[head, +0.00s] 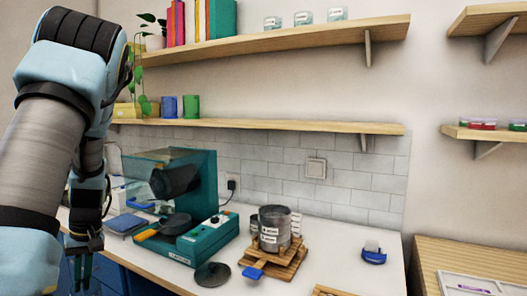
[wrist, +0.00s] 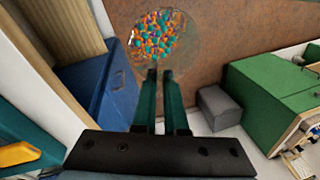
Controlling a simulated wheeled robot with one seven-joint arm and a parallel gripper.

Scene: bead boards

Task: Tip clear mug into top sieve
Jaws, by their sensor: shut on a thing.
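In the wrist view my gripper (wrist: 164,74) is shut on the edge of the clear mug (wrist: 188,50). Many small coloured beads (wrist: 156,33) lie inside the mug. In the head view my gripper (head: 82,268) hangs at the lower left, by the front of the counter, and the mug cannot be made out there. The metal sieve stack (head: 273,235) with white labels stands upright on a wooden board (head: 285,264) on the counter, well to the right of my gripper. The inside of the top sieve is hidden from this angle.
A teal machine (head: 208,240) and a dark round disc (head: 212,274) stand between my gripper and the sieves. A blue-handled item (head: 253,273) lies before the stack. A small blue object (head: 374,256) sits right of it. Shelves (head: 270,123) run above. Counter right of the stack is mostly clear.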

